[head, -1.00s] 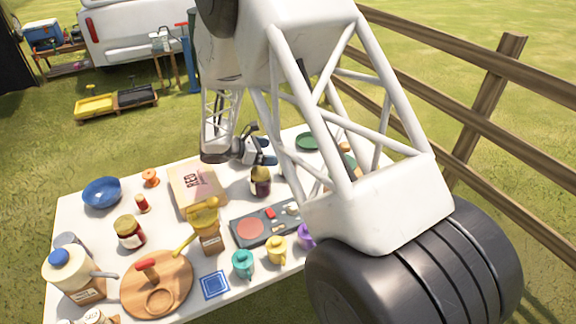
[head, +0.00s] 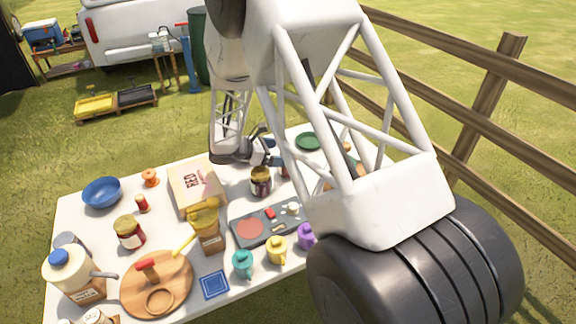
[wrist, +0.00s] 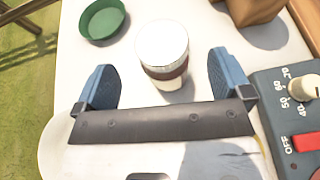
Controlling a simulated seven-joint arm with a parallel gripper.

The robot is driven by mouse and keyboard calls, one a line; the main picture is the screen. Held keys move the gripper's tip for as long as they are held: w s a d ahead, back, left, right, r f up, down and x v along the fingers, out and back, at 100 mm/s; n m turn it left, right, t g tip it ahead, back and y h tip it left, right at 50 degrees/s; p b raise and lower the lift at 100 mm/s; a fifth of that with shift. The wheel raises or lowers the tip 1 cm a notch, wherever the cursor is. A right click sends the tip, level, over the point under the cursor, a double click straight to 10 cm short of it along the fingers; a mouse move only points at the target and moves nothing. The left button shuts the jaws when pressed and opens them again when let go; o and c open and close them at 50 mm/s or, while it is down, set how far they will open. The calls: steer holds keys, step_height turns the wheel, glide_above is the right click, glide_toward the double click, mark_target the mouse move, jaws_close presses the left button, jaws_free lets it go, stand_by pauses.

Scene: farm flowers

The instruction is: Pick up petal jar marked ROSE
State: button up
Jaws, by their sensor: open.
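My gripper (wrist: 168,84) is open in the wrist view, its two blue fingers spread. A white-topped cup or jar with a brown band (wrist: 162,55) stands upright just beyond and between the fingertips, not gripped. In the head view my gripper (head: 268,150) is over the far part of the table, partly hidden by my arm. A dark jar with a gold lid (head: 261,181) stands close in front of it. A red jar with a gold lid (head: 129,232) stands at the left. I cannot read the word ROSE on any of them.
A green dish (wrist: 103,20) lies beyond the left finger. A hotplate (wrist: 290,120) with a knob and red switch is on the right; it also shows in the head view (head: 240,238). A cardboard box (head: 190,185), mugs and a wooden board (head: 175,285) crowd the table.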

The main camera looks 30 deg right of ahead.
steer(key=shift+x, duration=2.55)
steer(key=shift+s, duration=0.1)
steer(key=c, duration=1.1)
